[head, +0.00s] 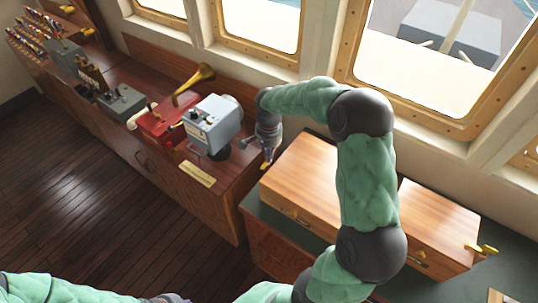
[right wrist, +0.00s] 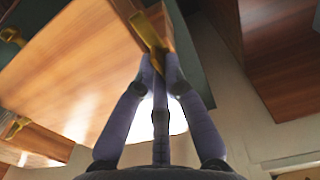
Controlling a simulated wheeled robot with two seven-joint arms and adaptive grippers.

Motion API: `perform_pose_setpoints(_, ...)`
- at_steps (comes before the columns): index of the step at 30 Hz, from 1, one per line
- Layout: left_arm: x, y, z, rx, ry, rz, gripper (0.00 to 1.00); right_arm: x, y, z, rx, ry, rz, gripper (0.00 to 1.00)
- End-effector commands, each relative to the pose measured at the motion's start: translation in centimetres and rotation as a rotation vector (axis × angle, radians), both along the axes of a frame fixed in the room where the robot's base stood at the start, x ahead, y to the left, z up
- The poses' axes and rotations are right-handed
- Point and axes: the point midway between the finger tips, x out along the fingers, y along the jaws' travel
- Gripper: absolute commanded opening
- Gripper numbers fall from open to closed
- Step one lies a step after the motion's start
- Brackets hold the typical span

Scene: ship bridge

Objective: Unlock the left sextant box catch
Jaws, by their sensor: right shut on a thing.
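The sextant box (head: 300,170) is a long, shut wooden box on a dark green-topped cabinet under the windows. My right gripper (head: 268,158) is at its left end. In the right wrist view its fingers (right wrist: 160,68) are shut on the brass left catch (right wrist: 146,30), which stands out past the box edge. The catch shows as a small yellow bit in the head view (head: 264,166). A similar brass right catch (head: 483,249) sits at the far right end. My left arm runs along the bottom left; its gripper end is mostly cut off by the frame edge.
Brass fittings (head: 295,215) sit on the box front. My right arm hides the box's middle. To the left, a wooden counter holds a grey instrument (head: 213,122), a red box (head: 160,125) and a brass horn (head: 195,82). The wooden floor (head: 70,170) is clear.

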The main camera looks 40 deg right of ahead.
Motion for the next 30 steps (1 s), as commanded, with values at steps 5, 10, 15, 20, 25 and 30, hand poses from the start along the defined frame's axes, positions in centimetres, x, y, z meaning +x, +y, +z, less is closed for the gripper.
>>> perform_pose_setpoints(5, 0.00, 0.00, -0.29, 0.000, 0.000, 0.000, 0.00, 0.03, 0.00, -0.04, -0.001, -0.001, -0.059, 0.00)
perform_pose_setpoints(10, 0.00, 0.00, -0.36, 0.000, 0.000, 0.000, 0.00, 0.03, 0.01, -0.01, -0.001, -0.001, -0.085, 0.00)
perform_pose_setpoints(15, 0.01, 0.00, -0.36, 0.000, 0.000, 0.000, 0.00, 0.02, 0.01, 0.01, -0.001, -0.001, -0.091, 0.00)
perform_pose_setpoints(20, 0.00, 0.00, -0.36, 0.000, 0.000, 0.000, 0.00, 0.02, 0.00, 0.02, -0.001, -0.001, -0.091, 0.00)
perform_pose_setpoints(25, 0.00, 0.00, -0.36, 0.000, 0.000, 0.000, 0.00, 0.02, 0.01, 0.02, -0.001, -0.001, -0.091, 0.34)
perform_pose_setpoints(30, 0.00, 0.00, -0.36, 0.000, 0.000, 0.000, 0.00, 0.02, 0.02, 0.01, 0.000, -0.001, -0.090, 0.35)
